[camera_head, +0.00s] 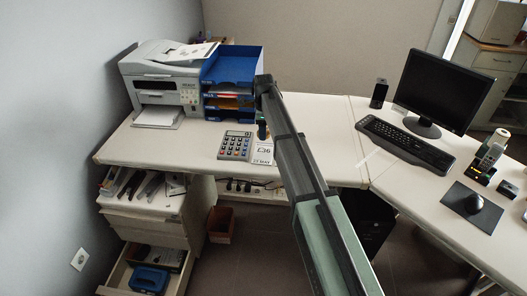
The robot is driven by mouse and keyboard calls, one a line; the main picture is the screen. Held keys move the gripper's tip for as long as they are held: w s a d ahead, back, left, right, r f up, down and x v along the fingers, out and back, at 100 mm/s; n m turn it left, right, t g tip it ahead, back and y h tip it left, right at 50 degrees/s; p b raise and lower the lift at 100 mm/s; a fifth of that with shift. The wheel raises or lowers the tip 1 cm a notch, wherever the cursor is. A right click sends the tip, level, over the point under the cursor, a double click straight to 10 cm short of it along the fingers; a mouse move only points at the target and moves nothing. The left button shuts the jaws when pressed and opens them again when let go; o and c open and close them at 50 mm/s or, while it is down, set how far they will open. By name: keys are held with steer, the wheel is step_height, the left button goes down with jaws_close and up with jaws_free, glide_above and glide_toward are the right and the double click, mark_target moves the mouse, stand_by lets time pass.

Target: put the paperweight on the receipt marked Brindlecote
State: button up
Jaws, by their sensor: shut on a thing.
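A white receipt (262,153) lies on the desk just right of the calculator. It reads "£36" and "23 MAY"; I cannot make out the name Brindlecote on it. My gripper (262,134) is at the far edge of this receipt, largely hidden by my own arm, which crosses the view from the lower right. It is shut on a small dark greenish thing, which seems to be the paperweight (262,124). Most of it is hidden, and I cannot tell whether it touches the receipt.
A calculator (236,146) lies close on the left. A blue letter tray (231,70) with labelled shelves and a printer (162,75) stand behind. The desk (150,149) is clear left of the calculator. A keyboard (406,145) and monitor (442,88) are at the right.

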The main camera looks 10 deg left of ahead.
mark_target(263, 153)
steer(key=shift+w+f, duration=0.1)
steer(key=shift+f, duration=4.65)
steer(key=shift+f, duration=0.1)
steer(key=o, duration=1.4)
steer(key=shift+c, duration=0.2)
step_height(263, 153, up, 12)
steer(key=shift+r, duration=0.1)
steer(key=shift+a, duration=0.1)
